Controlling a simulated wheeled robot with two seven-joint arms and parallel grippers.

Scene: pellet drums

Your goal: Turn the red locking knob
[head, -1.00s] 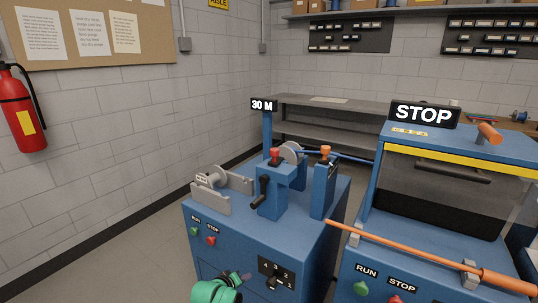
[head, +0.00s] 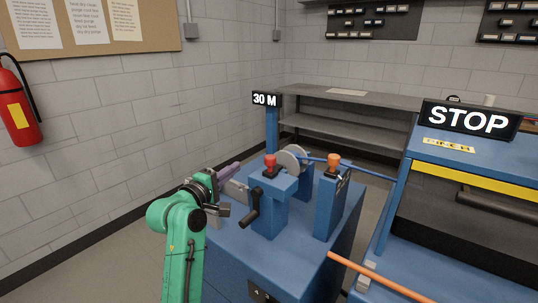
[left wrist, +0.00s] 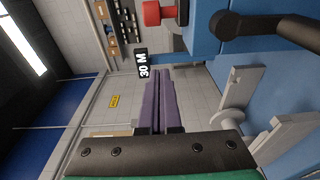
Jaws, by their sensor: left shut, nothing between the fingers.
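The red locking knob (head: 269,161) sits on top of a blue post on the blue machine, left of an orange knob (head: 334,160). In the left wrist view the red knob (left wrist: 166,13) shows at the top edge, partly cut off. My left gripper (head: 232,166) is up at the left of the post, its purple fingers shut with nothing between them. It is apart from the red knob. The fingers also show in the left wrist view (left wrist: 159,75). My right gripper is not in view.
A black crank handle (head: 249,217) sticks out from the post's front, below the red knob. A grey spool holder (head: 236,190) is partly hidden behind my left gripper. A blue cabinet with a STOP sign (head: 470,119) stands at the right, with an orange bar (head: 380,277) in front.

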